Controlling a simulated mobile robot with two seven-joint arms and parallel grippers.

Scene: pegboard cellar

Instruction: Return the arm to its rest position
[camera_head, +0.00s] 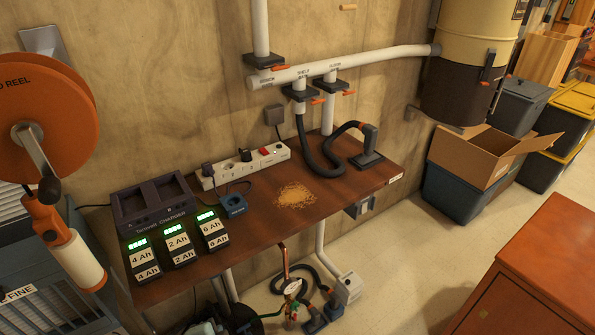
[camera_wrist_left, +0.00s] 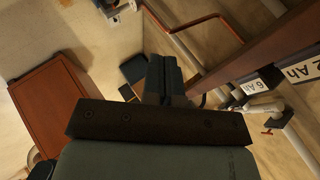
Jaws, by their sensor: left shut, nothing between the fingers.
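My left gripper (camera_wrist_left: 164,72) shows in the left wrist view, with its dark fingers together and nothing between them. It is in the air beside the edge of the brown workbench, with open floor beyond its fingertips. In the head view, only dark parts at the bottom edge may belong to my left arm, and I cannot make out the fingers there. My right gripper is in neither view.
The brown workbench (camera_head: 326,203) carries several battery packs (camera_head: 180,250), a charger (camera_head: 154,206), a power strip (camera_head: 240,167) and a hose nozzle (camera_head: 368,148). Pipes and a hose stand below it. An orange-brown cabinet (camera_head: 540,275) stands right; floor between is clear.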

